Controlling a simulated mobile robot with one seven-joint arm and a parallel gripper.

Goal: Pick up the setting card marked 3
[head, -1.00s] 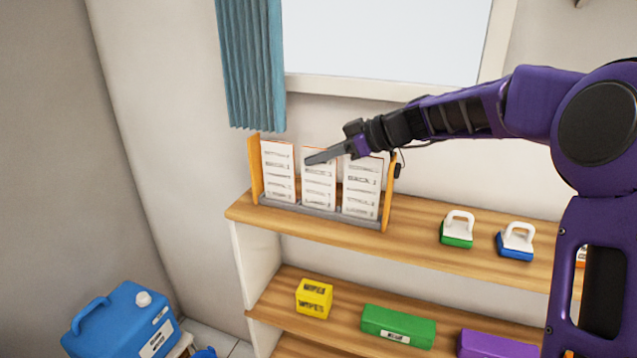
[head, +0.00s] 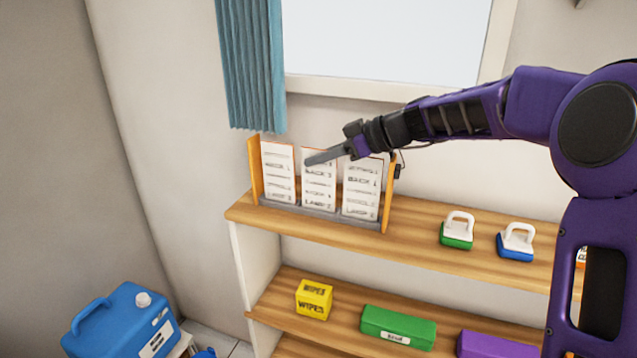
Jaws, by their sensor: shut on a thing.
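Three white setting cards with printed lines stand in a rack (head: 322,211) with a grey base and orange-yellow ends, at the left of the upper shelf. They are the left card (head: 279,175), the middle card (head: 319,188) and the right card (head: 360,192). The print is too small to tell which is marked 3. My gripper (head: 308,161) is at the upper part of the middle card, its fingers reaching in from the right. It is shut on the middle card, whose lower edge is at the rack's base. The fingers hide part of that card's top.
Two white-handled blocks, one green (head: 457,231) and one blue (head: 516,243), stand right on the upper shelf (head: 420,250). Below are a yellow wipes box (head: 314,299), a green box (head: 398,327) and a purple box (head: 495,345). A blue canister (head: 122,325) stands lower left.

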